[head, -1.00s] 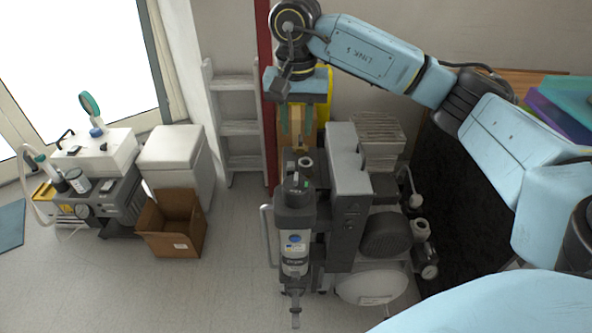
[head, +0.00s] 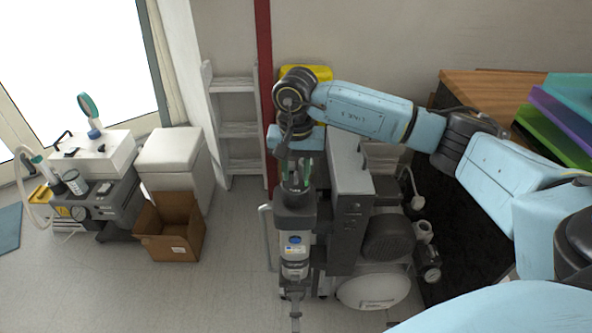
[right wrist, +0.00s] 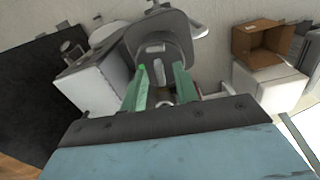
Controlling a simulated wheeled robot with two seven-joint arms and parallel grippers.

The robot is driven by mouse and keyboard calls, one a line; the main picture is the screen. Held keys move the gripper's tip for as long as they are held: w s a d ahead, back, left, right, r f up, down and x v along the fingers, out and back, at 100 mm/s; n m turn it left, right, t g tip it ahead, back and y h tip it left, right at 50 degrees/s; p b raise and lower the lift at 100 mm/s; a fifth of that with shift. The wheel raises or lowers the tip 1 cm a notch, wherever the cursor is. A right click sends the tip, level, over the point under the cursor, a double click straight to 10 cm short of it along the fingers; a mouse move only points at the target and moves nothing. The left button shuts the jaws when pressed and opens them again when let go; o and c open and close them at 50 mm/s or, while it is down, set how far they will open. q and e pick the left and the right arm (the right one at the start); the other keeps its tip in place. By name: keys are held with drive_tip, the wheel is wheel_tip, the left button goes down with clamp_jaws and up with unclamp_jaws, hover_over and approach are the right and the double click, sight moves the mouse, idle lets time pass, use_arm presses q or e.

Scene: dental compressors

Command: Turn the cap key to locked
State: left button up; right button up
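The dark grey cap (head: 294,197) sits on top of the upright grey canister (head: 294,248) at the front of the compressor. My right gripper (head: 296,184) points down at the cap, its two green fingers apart, one to each side of the cap's top. The key on the cap is mostly hidden by the fingers in the head view, so its setting cannot be read. In the right wrist view the fingers (right wrist: 161,67) are open, with the dark cap housing (right wrist: 175,38) just beyond the tips. I cannot tell whether they touch the key. My left gripper is not in view.
The compressor body (head: 349,215) and its motor (head: 388,238) stand close at the right of the canister. A cardboard box (head: 170,228), a white cabinet (head: 175,160) and a second compressor unit (head: 100,205) stand at the left. The floor between is clear.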

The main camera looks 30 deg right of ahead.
clamp_jaws()
